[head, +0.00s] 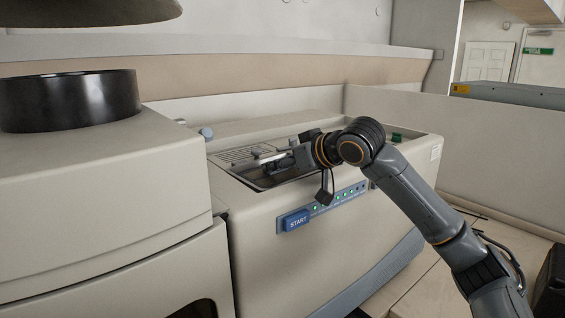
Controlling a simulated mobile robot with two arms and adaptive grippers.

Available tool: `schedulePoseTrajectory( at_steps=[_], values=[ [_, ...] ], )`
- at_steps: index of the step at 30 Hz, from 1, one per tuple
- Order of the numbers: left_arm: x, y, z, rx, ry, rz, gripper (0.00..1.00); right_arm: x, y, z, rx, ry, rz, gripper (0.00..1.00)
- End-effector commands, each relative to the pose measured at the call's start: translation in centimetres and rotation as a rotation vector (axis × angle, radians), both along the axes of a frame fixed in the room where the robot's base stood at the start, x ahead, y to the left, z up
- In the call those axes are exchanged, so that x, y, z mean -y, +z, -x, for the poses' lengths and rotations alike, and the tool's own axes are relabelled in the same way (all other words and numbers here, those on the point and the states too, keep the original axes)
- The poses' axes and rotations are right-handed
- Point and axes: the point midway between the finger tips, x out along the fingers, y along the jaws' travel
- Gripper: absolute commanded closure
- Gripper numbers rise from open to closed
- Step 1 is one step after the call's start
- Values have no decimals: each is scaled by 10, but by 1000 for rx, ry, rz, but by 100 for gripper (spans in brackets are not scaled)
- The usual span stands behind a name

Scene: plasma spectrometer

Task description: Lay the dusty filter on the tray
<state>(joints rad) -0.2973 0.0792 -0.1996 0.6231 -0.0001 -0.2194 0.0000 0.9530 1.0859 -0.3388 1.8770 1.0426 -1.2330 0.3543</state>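My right arm comes in from the right, and its gripper (272,160) points left over the dark recess (262,183) in the top of the beige spectrometer (300,205). The fingers are small and side-on, with a pale edge between or beside them. I cannot tell whether they are open, shut or holding something. A slatted grille panel (242,153) lies behind the fingers. I cannot make out the dusty filter for certain; the gripper may hide part of it. No tray can be clearly identified. My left gripper is not in view.
A blue START button (294,221) and a row of green lights (340,197) are on the spectrometer's front. A larger beige unit with a black cylinder (68,100) stands at the left. A low partition (500,150) runs behind at the right. Floor shows at lower right.

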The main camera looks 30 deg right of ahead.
Motion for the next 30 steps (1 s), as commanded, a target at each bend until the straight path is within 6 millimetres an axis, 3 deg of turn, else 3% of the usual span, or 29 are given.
schedulePoseTrajectory(
  at_steps=[9, 10, 13, 25, 30],
  values=[
    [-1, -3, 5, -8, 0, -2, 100, 0, -3, 0, 2, 0, 0, 80],
    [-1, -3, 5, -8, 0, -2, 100, 0, -3, 0, 2, 0, 0, 46],
    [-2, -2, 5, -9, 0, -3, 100, 0, -2, 0, 2, 0, 0, 26],
    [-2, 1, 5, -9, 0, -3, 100, 0, 4, 0, 3, 0, 0, 25],
    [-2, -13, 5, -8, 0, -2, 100, 4, 10, 23, 5, -1, 2, 25]
  ],
)
